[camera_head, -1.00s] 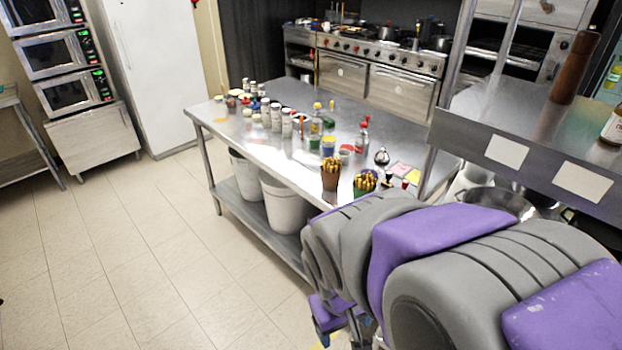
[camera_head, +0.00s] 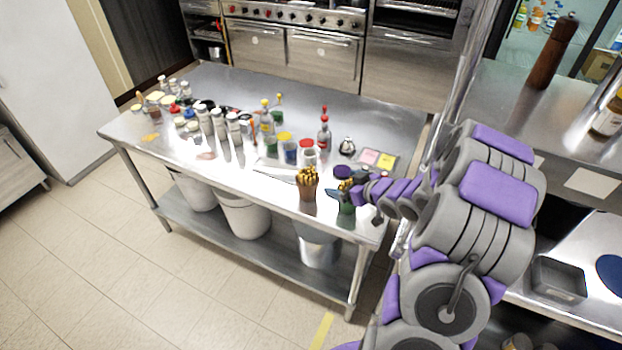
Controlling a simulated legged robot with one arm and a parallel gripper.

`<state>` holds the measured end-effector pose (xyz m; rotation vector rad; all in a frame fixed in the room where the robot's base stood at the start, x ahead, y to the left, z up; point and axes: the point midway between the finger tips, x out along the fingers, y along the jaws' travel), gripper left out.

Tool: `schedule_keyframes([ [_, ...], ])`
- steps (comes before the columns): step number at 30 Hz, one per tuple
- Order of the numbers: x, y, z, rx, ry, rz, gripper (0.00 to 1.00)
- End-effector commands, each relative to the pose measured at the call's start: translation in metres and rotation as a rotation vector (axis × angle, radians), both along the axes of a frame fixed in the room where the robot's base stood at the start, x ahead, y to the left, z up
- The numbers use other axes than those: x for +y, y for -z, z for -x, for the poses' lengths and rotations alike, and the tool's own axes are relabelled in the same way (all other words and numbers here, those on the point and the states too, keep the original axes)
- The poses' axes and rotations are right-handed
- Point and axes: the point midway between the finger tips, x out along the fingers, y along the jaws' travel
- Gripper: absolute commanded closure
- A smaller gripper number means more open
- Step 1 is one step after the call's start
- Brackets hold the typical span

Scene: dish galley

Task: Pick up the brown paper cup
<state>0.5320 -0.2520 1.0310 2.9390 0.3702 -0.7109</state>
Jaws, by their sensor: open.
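A brown cup (camera_head: 308,193) stands upright near the front edge of the steel table, with a bunch of thin yellow sticks in it. A green cup (camera_head: 346,208) with similar sticks stands just to its right. My gripper (camera_head: 341,187) is open and reaches in from the right, over or beside the green cup and to the right of the brown cup. It looks empty and apart from the brown cup. The arm and gripper partly cover the green cup.
The steel table (camera_head: 300,100) holds several bottles and jars behind the cups and to the left. A red-topped bottle (camera_head: 324,138) and a tray of colored notes (camera_head: 378,160) stand behind. A shelf post (camera_head: 468,65) rises at right.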

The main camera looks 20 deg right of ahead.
Motion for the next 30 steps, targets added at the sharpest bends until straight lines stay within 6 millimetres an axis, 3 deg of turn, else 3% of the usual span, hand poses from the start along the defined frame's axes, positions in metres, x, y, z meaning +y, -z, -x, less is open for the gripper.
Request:
schedule_keyframes([
  [8,0.013,-0.001,-0.004,-0.077,-0.042,-0.067,0.0],
  [24,0.031,0.036,-0.083,-0.074,-0.041,-0.067,0.0],
  [30,0.041,0.042,-0.101,-0.073,-0.041,-0.065,0.0],
])
